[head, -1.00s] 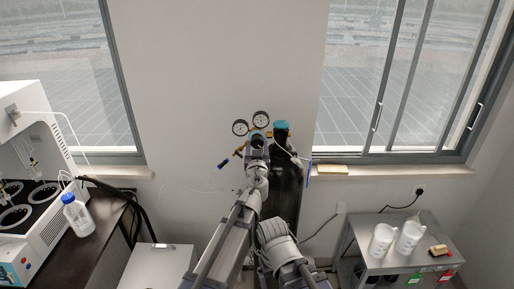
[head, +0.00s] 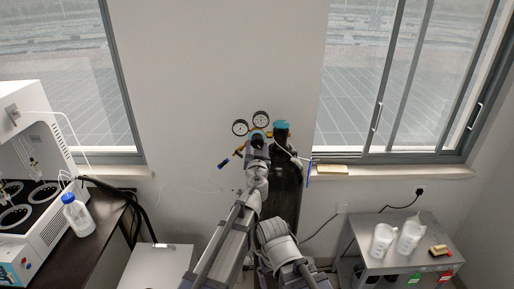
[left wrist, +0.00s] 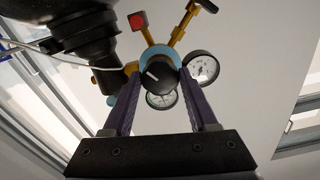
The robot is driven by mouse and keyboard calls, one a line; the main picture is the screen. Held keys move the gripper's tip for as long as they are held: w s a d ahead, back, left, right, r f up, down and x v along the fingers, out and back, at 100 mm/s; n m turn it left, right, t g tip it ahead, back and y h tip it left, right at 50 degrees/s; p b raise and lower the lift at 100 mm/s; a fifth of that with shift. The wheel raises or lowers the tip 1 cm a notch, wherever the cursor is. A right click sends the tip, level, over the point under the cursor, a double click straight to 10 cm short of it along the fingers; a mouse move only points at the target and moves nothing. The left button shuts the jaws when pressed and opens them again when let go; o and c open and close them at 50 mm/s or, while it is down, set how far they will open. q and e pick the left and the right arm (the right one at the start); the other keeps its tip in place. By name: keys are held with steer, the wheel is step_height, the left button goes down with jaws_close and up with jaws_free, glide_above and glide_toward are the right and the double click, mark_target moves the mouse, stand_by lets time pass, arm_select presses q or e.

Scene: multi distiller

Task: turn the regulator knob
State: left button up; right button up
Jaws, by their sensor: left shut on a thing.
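The regulator, with two round gauges (head: 260,118) and brass fittings, is by the wall in the middle of the head view. Its black knob (left wrist: 160,76) has a white mark pointing up and left, and a light blue body (left wrist: 157,53) behind it. My left gripper (head: 258,139) reaches up to the regulator and hides the knob in the head view. In the left wrist view, its two purple fingers (left wrist: 159,90) stand on either side of the knob, shut on it. My right gripper is not in view.
A dark gas cylinder (head: 287,190) with a teal top stands just right of the gripper. A metal cart (head: 385,262) with white bottles is at right, and a bench with a distiller (head: 45,190) at left.

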arm_select(q)
steer(key=o, duration=1.4)
steer(key=shift+s, duration=0.7)
steer(key=s, duration=0.6)
steer(key=shift+s, duration=0.2)
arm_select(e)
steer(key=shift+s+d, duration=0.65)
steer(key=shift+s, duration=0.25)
arm_select(q)
steer(key=shift+w, duration=0.15)
